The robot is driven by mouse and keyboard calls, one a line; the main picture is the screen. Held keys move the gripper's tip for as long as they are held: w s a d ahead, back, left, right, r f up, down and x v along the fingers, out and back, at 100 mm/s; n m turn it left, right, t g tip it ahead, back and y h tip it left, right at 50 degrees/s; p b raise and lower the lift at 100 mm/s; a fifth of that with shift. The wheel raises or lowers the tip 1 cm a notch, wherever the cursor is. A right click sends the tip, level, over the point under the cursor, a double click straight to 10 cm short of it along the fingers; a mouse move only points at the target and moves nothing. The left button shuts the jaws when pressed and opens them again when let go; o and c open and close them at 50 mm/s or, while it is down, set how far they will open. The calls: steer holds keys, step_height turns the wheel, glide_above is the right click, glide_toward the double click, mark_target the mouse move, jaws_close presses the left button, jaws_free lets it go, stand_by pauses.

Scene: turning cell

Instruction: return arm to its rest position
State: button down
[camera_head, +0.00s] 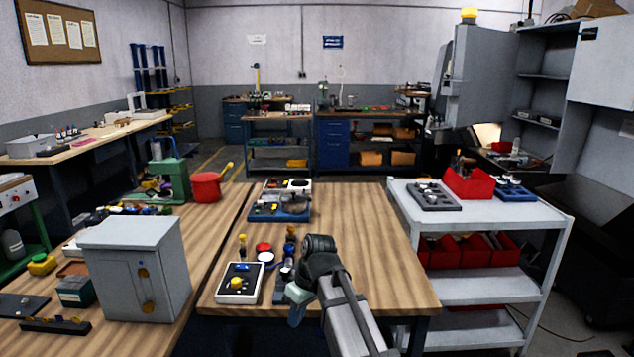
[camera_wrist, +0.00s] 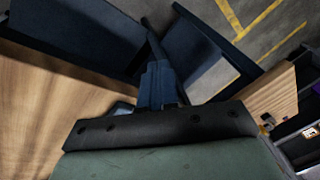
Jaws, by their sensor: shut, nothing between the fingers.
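My arm (camera_head: 350,318) reaches in from the bottom of the head view over the front of the wooden workbench (camera_head: 375,235). Its bent wrist is above the bench, right of the small devices. My gripper (camera_head: 295,316) hangs down and left from the wrist near the bench's front edge, shut and empty. In the wrist view, the green and black hand fills the bottom, with bare wood at left and dark blue frame parts and floor beyond.
Close to my gripper's left are a white-framed device (camera_head: 241,283) and a red button (camera_head: 263,247). A blue tray (camera_head: 281,208) sits farther back. A grey cabinet (camera_head: 132,270) stands at left and a grey cart (camera_head: 520,218) at right. The bench's right part is clear.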

steer(key=s+d+f+m+g+h, duration=0.15)
steer(key=s+d+f, duration=0.35)
steer(key=f, duration=0.6)
steer(key=s+d+f+m, duration=0.2)
steer(key=s+d+f, duration=0.25)
steer(key=f, duration=0.65)
steer(key=s+d+f+m+g, duration=0.1)
steer(key=s+d+f+m, duration=0.1)
steer(key=s+d+f, duration=0.6)
steer(key=s+d+f+m+g+h, duration=0.1)
steer(key=s+d+f+m+g, duration=0.1)
steer(key=s+f, duration=0.8)
steer(key=s+d+f+m+g, duration=0.1)
steer(key=s+d+f+m, duration=0.1)
steer(key=s+f, duration=0.8)
steer(key=shift+s+d+f+g+h, duration=0.3)
steer(key=shift+s+d, duration=0.2)
steer(key=shift+s, duration=0.6)
steer(key=shift+r+m, duration=0.1)
steer(key=shift+m, duration=0.15)
